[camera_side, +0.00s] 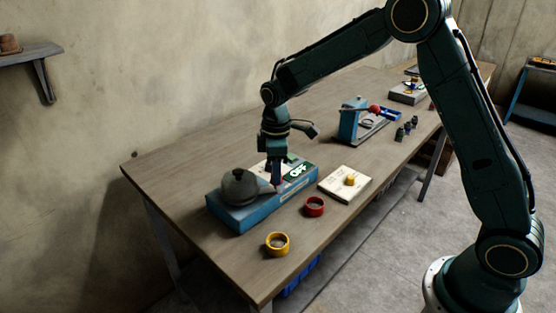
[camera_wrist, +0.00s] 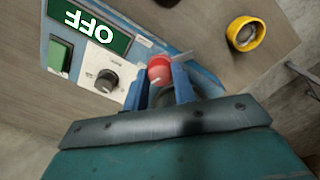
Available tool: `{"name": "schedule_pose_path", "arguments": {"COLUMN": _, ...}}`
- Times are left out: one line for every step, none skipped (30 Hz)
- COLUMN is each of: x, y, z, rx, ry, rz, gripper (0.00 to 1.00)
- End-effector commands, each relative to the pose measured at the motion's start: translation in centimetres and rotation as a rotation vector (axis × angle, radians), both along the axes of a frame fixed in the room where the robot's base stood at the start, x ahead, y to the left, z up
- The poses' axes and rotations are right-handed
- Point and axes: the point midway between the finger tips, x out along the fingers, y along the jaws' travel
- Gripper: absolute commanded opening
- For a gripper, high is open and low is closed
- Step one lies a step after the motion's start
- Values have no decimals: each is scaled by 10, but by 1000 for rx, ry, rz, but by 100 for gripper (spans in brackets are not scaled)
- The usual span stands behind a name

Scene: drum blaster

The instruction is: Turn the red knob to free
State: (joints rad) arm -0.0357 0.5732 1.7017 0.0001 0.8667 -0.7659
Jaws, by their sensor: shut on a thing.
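The red knob (camera_wrist: 159,71) sits on the blue box between my gripper's two blue fingers in the wrist view. My gripper (camera_wrist: 160,84) is shut on it. In the side view my gripper (camera_side: 276,184) points down at the blue box (camera_side: 236,217), and the fingers mostly hide the knob. In the wrist view the box carries a green sign reading OFF (camera_wrist: 92,27), upside down, a green square button (camera_wrist: 60,55) and a dark knob (camera_wrist: 106,81) on a white plate. A dark grey dome (camera_side: 240,188) stands on the box's left end.
A yellow ring (camera_side: 277,244) and a red ring (camera_side: 314,206) lie on the wooden table in front of the box. A pale board with a small yellow piece (camera_side: 350,180) lies to the right. A blue device (camera_side: 352,121) stands farther back. Bare table lies behind the box.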

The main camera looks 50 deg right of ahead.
Motion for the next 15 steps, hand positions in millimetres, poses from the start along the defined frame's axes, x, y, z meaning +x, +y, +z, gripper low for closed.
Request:
{"name": "schedule_pose_path", "arguments": {"x": 1, "y": 0, "z": 1, "rx": 1, "ry": -2, "rz": 1, "gripper": 4}}
{"name": "schedule_pose_path", "arguments": {"x": 1, "y": 0, "z": 1, "rx": 1, "ry": -2, "rz": 1, "gripper": 28}}
{"name": "schedule_pose_path", "arguments": {"x": 0, "y": 0, "z": 1, "rx": 1, "ry": -2, "rz": 1, "gripper": 36}}
{"name": "schedule_pose_path", "arguments": {"x": 0, "y": 0, "z": 1, "rx": 1, "ry": -2, "rz": 1, "gripper": 42}}
{"name": "schedule_pose_path", "arguments": {"x": 0, "y": 0, "z": 0, "rx": 1, "ry": -2, "rz": 1, "gripper": 48}}
{"name": "schedule_pose_path", "arguments": {"x": 0, "y": 0, "z": 1, "rx": 0, "ry": -1, "rz": 1, "gripper": 48}}
{"name": "schedule_pose_path", "arguments": {"x": 0, "y": 0, "z": 0, "rx": 0, "ry": -1, "rz": 0, "gripper": 48}}
{"name": "schedule_pose_path", "arguments": {"x": 0, "y": 0, "z": 0, "rx": 0, "ry": -1, "rz": 0, "gripper": 48}}
{"name": "schedule_pose_path", "arguments": {"x": 0, "y": 0, "z": 0, "rx": 0, "ry": -1, "rz": 0, "gripper": 48}}
{"name": "schedule_pose_path", "arguments": {"x": 0, "y": 0, "z": 0, "rx": 0, "ry": -1, "rz": 0, "gripper": 48}}
{"name": "schedule_pose_path", "arguments": {"x": 0, "y": 0, "z": 0, "rx": 1, "ry": -1, "rz": 0, "gripper": 48}}
{"name": "schedule_pose_path", "arguments": {"x": 0, "y": 0, "z": 0, "rx": 1, "ry": -1, "rz": 0, "gripper": 48}}
{"name": "schedule_pose_path", "arguments": {"x": 0, "y": 0, "z": 0, "rx": 1, "ry": -1, "rz": 0, "gripper": 48}}
{"name": "schedule_pose_path", "arguments": {"x": 0, "y": 0, "z": 0, "rx": 1, "ry": -1, "rz": -1, "gripper": 48}}
{"name": "schedule_pose_path", "arguments": {"x": 0, "y": 0, "z": 1, "rx": 1, "ry": -1, "rz": -1, "gripper": 48}}
